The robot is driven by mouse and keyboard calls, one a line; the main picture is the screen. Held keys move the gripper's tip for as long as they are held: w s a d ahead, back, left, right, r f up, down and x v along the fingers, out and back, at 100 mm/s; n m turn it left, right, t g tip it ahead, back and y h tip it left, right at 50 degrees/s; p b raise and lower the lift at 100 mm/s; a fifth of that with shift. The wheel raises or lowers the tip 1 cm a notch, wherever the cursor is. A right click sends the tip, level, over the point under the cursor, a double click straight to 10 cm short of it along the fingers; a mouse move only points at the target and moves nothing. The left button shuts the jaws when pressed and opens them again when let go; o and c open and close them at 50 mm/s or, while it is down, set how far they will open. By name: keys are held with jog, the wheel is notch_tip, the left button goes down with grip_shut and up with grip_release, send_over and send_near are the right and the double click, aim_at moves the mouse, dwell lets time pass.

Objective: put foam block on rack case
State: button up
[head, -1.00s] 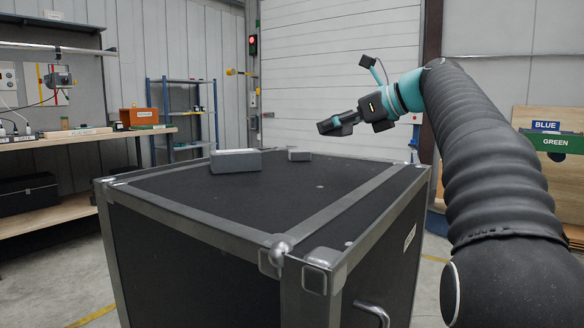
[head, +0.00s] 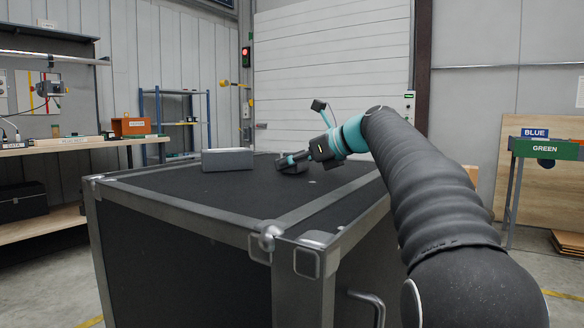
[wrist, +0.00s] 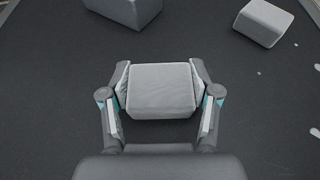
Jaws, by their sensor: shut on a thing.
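The foam block (wrist: 162,92) is a grey, soft-edged block, seen from above in the wrist view. My gripper (head: 288,163) is shut on it, with one finger pressed against each side. The rack case (head: 160,212) is a large black case with metal edges. My gripper is low over its top, towards the back. In the head view my gripper partly hides a grey block there. I cannot tell whether the held block touches the case top.
A larger grey block (head: 228,160) sits on the case top left of my gripper. A smaller grey block (wrist: 263,22) lies apart at the upper right in the wrist view. The front of the case top is clear. A workbench (head: 75,145) stands at left.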

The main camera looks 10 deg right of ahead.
jog(key=shift+f, duration=0.1)
jog(key=o, duration=0.7)
jog(key=shift+r, duration=0.25)
jog(key=p+v, duration=0.1)
jog(key=v, duration=1.1)
jog(key=shift+f+p, duration=0.2)
jog(key=shift+p, duration=0.15)
